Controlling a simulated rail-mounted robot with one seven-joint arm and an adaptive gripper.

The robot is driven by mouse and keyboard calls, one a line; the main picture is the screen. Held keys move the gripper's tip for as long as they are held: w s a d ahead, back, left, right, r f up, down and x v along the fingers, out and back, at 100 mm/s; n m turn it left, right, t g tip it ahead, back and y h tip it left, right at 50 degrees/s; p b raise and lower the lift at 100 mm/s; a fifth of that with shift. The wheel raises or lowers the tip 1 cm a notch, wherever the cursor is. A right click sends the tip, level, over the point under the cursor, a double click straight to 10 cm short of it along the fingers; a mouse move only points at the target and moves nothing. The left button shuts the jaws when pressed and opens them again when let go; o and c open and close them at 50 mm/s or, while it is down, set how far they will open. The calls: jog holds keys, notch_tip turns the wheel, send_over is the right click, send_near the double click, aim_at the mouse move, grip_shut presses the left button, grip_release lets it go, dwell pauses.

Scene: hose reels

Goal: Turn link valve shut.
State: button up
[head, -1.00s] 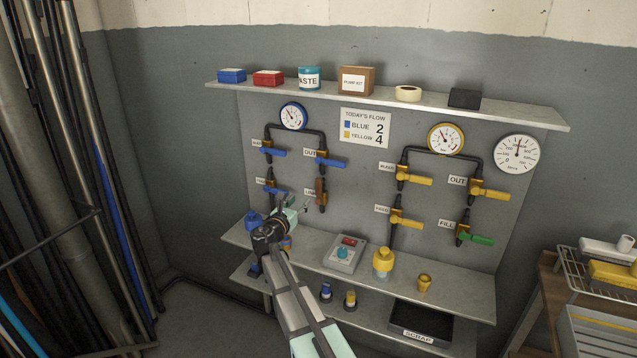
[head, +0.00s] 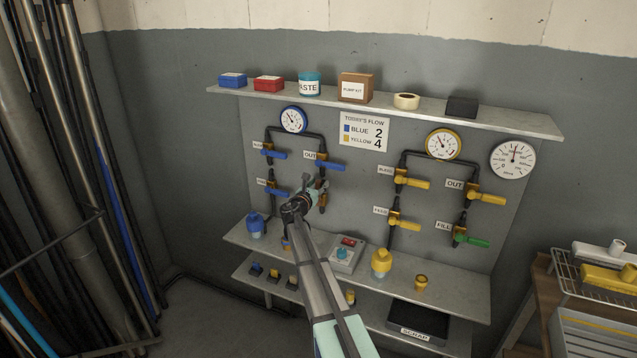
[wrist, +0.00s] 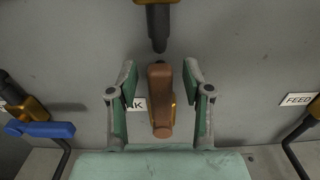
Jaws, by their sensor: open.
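The link valve has a brown lever handle (wrist: 160,100) hanging vertically over a brass body (wrist: 173,113), in line with the pipe stub above. Its label (wrist: 139,104) is partly covered, with only the last letters showing. My gripper (wrist: 159,78) is open, with one finger on each side of the lever and a gap on both sides; no contact is visible. In the head view, my gripper (head: 314,186) is in front of the link valve (head: 322,201) and covers part of it.
Blue-handled valves (head: 330,166) are above and left of the link valve. Yellow-handled valves (head: 413,184) and a green-handled one (head: 473,242) are to the right. Below is a shelf (head: 300,257) with a blue bottle (head: 254,226), a control box (head: 345,255) and a yellow bottle (head: 381,263).

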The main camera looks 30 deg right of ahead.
jog(key=shift+w+d, duration=0.2)
grip_shut()
